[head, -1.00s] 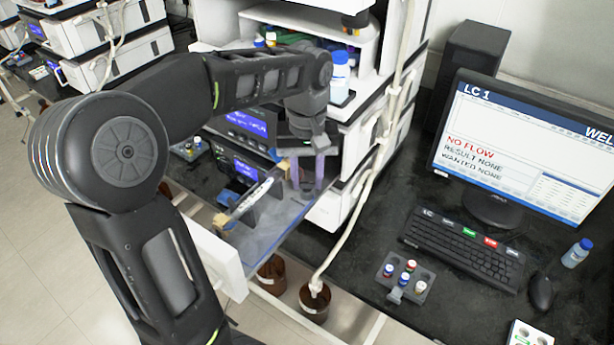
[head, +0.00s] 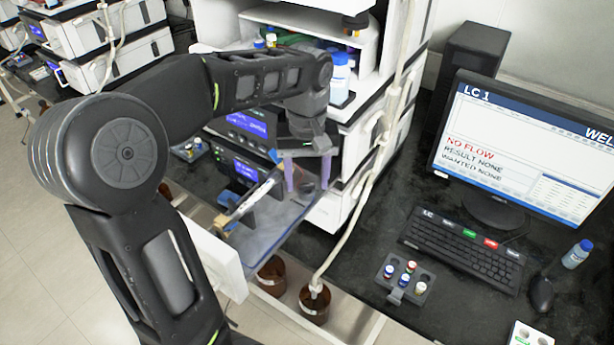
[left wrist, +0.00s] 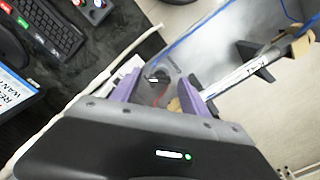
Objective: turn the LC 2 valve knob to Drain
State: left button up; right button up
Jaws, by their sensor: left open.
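My left gripper (head: 307,178) is open, its purple fingers pointing down over the glossy tray surface in front of the instrument stack. In the left wrist view the open fingers (left wrist: 160,80) stand on either side of a small dark round knob (left wrist: 158,74) with a white mark, apparently the valve knob. I see nothing held. Small lettering beside the knob is too blurred to read, so its setting cannot be told. In the head view the knob is hidden or too small to make out. My right gripper is not in view.
A silver column (head: 252,197) in a dark holder lies left of the gripper; it also shows in the left wrist view (left wrist: 250,68). A white tube (head: 352,215) runs down on the right. Brown bottles (head: 314,305) stand below. The monitor (head: 525,150) reads LC 1, NO FLOW.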

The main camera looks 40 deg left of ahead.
aim_at(307, 184)
pick_arm(q)
jog(key=shift+r, duration=0.1)
jog(key=shift+r, duration=0.25)
notch_tip(307, 184, up, 6)
jog(key=shift+f+p, duration=0.1)
jog(key=shift+p, duration=0.4)
jog(key=shift+r+p, duration=0.7)
jog(key=shift+f, duration=0.1)
